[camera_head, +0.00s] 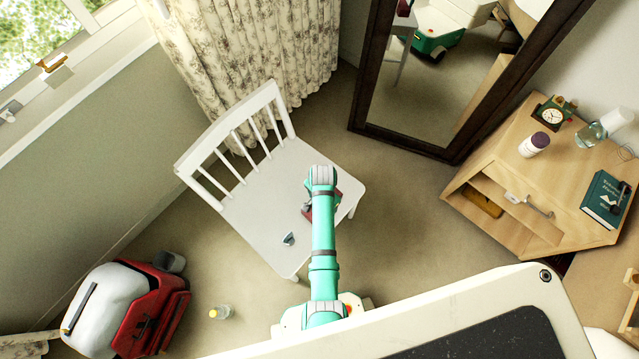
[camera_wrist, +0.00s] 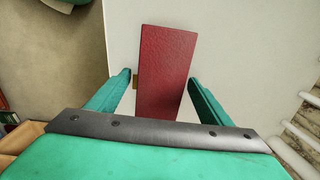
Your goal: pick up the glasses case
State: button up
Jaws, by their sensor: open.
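The glasses case (camera_wrist: 168,60) is a dark red, textured oblong lying on the white chair seat (camera_wrist: 230,45). In the head view only a red bit of it (camera_head: 308,213) shows beside my teal arm, which hides most of it. My gripper (camera_wrist: 160,77) is open over the case. In the wrist view one finger is on each side of the case, with a narrow gap of seat visible on both sides. I cannot tell how far the fingertips are above the seat.
A wooden cabinet (camera_head: 520,170) and a mirror (camera_head: 430,90) stand right.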

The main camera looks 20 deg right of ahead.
jog(key=c, duration=1.1)
jog(key=shift+o, duration=0.2)
jog(key=shift+r, duration=0.15)
